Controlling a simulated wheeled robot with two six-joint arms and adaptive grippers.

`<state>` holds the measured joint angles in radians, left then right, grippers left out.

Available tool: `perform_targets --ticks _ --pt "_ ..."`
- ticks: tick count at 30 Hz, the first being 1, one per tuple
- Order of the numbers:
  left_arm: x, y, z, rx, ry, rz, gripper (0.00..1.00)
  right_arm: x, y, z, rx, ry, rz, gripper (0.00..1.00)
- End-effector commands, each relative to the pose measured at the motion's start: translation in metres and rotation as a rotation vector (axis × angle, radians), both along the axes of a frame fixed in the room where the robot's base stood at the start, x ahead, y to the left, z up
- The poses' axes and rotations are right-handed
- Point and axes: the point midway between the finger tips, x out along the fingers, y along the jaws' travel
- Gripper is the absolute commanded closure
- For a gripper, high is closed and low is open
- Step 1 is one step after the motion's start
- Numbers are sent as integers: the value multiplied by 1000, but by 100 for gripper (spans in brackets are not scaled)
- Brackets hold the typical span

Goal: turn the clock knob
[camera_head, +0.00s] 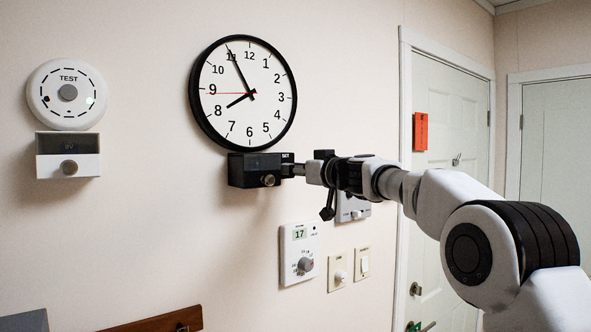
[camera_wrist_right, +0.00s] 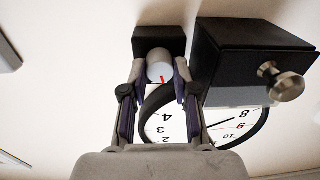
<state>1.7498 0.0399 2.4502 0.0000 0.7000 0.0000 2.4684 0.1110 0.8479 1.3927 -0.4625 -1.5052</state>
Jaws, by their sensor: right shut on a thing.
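The round clock (camera_head: 242,122) with a black rim hangs on the wall, its hands near 8 and 11 and a red hand at 9. It also shows upside down in the wrist view (camera_wrist_right: 235,128). Beside a black box under it sits a small black block marked SET (camera_head: 287,157), also in the wrist view (camera_wrist_right: 158,40). The pale round clock knob with a red mark (camera_wrist_right: 160,68) is on this block. My right gripper (camera_head: 297,170) is shut on this knob, one finger on each side in the wrist view (camera_wrist_right: 163,75). My left gripper is not in view.
The black box (camera_head: 245,168) has its own metal knob (camera_head: 268,180) close to my right gripper. A TEST dial (camera_head: 67,93), a box with a knob (camera_head: 68,156), a thermostat (camera_head: 299,252) and switches are on the wall.

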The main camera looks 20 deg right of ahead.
Motion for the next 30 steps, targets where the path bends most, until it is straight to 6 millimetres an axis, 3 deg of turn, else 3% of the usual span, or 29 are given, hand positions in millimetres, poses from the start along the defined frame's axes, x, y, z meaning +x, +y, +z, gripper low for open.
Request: perform_targets --ticks 14,30 --pt "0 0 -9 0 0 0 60 0 1 -2 97 35 0 100" --pt "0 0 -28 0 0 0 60 0 1 -1 499 182 1 100"
